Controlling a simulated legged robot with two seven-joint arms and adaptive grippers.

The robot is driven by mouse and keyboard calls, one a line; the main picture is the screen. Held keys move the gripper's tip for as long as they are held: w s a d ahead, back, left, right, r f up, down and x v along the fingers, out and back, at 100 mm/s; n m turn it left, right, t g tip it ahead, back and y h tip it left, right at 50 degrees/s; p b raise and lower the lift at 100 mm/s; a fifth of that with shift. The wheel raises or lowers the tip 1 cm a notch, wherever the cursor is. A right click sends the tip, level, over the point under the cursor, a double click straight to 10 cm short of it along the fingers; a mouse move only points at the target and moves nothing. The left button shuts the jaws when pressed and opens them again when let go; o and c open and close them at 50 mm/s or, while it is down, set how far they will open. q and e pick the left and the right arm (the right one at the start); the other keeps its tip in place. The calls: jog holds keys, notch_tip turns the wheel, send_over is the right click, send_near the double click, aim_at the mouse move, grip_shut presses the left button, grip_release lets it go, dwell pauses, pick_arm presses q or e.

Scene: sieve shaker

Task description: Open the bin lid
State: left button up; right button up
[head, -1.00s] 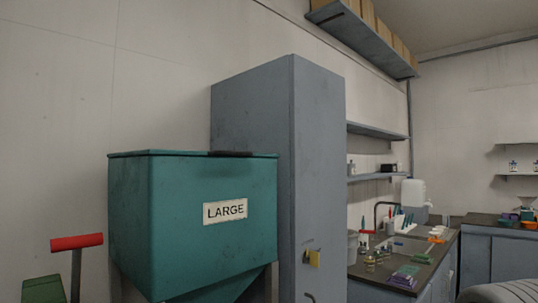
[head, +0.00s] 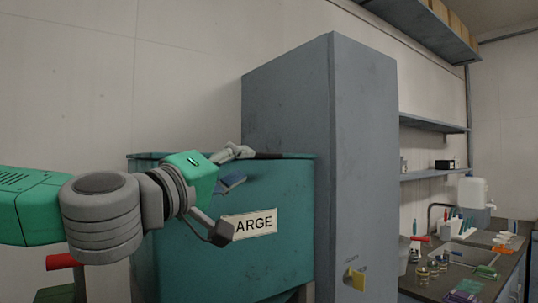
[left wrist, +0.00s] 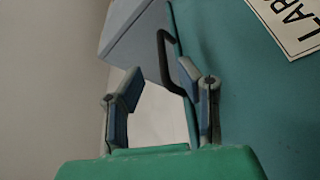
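The teal bin (head: 275,260) stands in front of me with a "LARGE" label, partly covered by my left arm. Its lid lies flat and closed along the top edge. A dark lid handle (head: 270,156) shows at the front edge. My left gripper (head: 237,191) is open at the bin's upper front, one finger up near the handle and one down over the label. In the left wrist view, the black handle (left wrist: 166,60) appears between the spread fingers (left wrist: 160,82), around their tips. I cannot tell whether they touch it. My right gripper is not in view.
A tall grey cabinet (head: 360,170) stands directly right of the bin. A counter (head: 425,289) with a sink and small items lies further right, under wall shelves (head: 432,123). A red handle (head: 60,261) is at lower left, partly behind my arm.

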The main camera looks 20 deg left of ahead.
aim_at(265, 157)
pick_arm(q)
jog(key=x, duration=0.4)
jog(key=p+x, duration=0.1)
jog(key=x, duration=0.1)
jog(key=shift+w+a, duration=0.3)
jog(key=shift+a, duration=0.05)
jog(key=shift+w+d+r, duration=0.15)
jog(key=shift+w+d, duration=0.1)
jog(key=shift+w, duration=0.35)
jog(key=shift+w+d, duration=0.15)
jog(key=shift+d, duration=0.05)
jog(key=shift+c, duration=0.5)
grip_shut()
